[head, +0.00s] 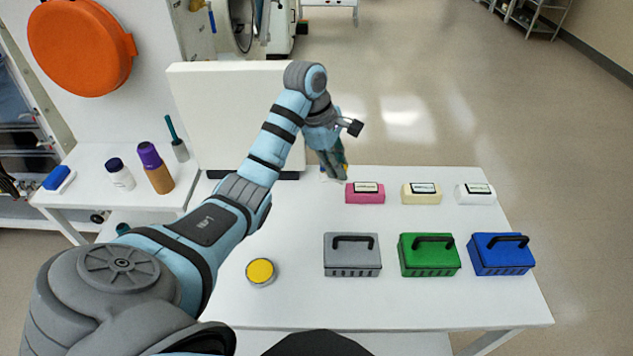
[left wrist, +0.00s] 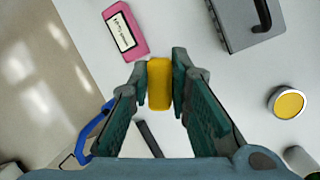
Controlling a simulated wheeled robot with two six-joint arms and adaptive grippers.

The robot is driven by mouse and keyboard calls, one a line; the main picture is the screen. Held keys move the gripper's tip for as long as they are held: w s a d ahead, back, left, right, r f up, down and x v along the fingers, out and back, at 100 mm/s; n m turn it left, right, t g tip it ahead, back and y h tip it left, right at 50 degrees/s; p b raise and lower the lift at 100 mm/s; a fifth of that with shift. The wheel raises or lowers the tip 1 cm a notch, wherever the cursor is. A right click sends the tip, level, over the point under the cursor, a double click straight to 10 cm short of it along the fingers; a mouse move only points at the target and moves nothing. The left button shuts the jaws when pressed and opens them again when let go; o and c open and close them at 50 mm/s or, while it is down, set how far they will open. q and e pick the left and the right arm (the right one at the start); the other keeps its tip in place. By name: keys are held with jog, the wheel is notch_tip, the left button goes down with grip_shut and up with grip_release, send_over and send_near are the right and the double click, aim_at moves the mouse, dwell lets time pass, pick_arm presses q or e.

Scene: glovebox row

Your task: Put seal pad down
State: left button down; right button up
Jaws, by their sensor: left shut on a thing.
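The seal pad appears as a yellow rounded block (left wrist: 159,84) between my left fingertips in the left wrist view. My left gripper (left wrist: 159,88) is shut on it, with one dark green finger on each side. In the head view the left gripper (head: 335,168) is at the back of the white table, left of the pink labelled block (head: 365,197). Only a sliver of yellow shows there, mostly hidden by the fingers. I cannot tell whether the pad touches the table. My right gripper is not in view.
Cream (head: 421,197) and white (head: 475,196) blocks continue the pink block's row. Grey (head: 352,258), green (head: 428,257) and blue (head: 501,256) handled boxes stand in front. A yellow-topped round tin (head: 261,272) is at front left. The white table (head: 300,220) is bare between them.

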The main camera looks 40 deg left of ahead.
pick_arm(q)
jog(key=s+a+r+n+h+p, duration=0.1)
jog(key=a+r+n, duration=0.4)
jog(key=shift+s+r, duration=0.3)
jog(key=shift+s, duration=0.1)
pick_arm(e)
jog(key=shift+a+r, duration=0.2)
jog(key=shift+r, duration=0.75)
pick_arm(q)
jog(key=shift+f, duration=0.1)
notch_tip(320, 180, down, 19)
jog(key=b, duration=0.9)
jog(key=shift+f+b, duration=0.15)
jog(key=shift+b, duration=0.15)
jog(key=shift+s+f, duration=0.1)
jog(key=c, duration=1.8)
grip_release()
jog(key=o, duration=0.3)
jog(key=shift+w+a+f, duration=0.1)
jog(key=shift+w, duration=0.1)
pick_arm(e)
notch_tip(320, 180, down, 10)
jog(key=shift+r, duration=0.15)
